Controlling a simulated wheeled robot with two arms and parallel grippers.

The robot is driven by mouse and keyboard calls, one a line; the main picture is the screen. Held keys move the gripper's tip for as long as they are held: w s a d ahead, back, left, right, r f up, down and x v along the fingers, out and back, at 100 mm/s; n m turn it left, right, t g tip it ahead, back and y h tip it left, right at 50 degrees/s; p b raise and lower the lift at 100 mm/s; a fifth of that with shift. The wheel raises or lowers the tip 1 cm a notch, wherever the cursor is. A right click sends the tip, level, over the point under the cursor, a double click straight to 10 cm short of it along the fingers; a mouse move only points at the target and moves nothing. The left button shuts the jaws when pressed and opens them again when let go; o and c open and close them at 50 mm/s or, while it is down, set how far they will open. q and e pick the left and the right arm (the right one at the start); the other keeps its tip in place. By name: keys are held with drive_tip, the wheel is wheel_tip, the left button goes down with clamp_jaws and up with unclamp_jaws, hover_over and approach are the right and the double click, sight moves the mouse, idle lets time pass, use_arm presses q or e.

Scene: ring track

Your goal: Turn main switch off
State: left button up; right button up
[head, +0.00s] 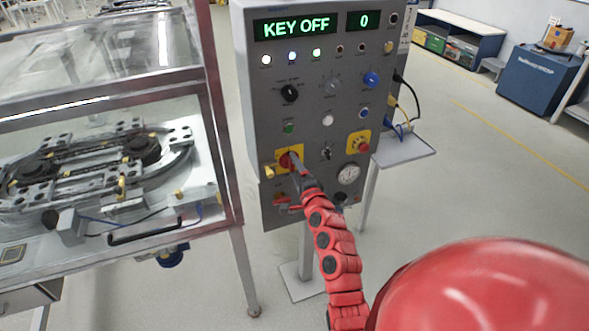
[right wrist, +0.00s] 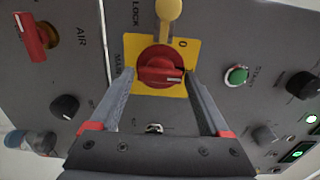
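The main switch (head: 288,160) is a red rotary knob on a yellow plate, low on the left of the grey control panel. In the right wrist view the knob (right wrist: 160,66) lies with its bar roughly crosswise, a white mark on its right part and a "0" on the plate above right. My right gripper (head: 295,170) is at the switch. In the right wrist view its two fingers (right wrist: 159,76) stand apart, one on each side of the knob; I cannot tell whether they touch it. My left gripper is not in view.
The panel display (head: 296,27) reads "KEY OFF" and "0". A yellow tag-like part (right wrist: 169,9) is beside the switch plate. A red emergency button (head: 361,146) is to the right, a red air handle (right wrist: 35,37) nearby. A glazed track cabinet (head: 222,150) stands left.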

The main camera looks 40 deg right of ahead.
drive_tip(key=c, duration=1)
drive_tip(key=shift+f+n+b, duration=0.15)
drive_tip(key=shift+n+b, duration=0.95)
drive_tip(key=shift+b, duration=0.05)
drive_tip(key=n+b, duration=1)
drive_tip(key=shift+f, duration=0.15)
drive_tip(key=shift+n+b, duration=0.95)
drive_tip(key=shift+n, duration=0.25)
drive_tip(key=shift+n+b, duration=0.8)
drive_tip(key=shift+n, duration=0.8)
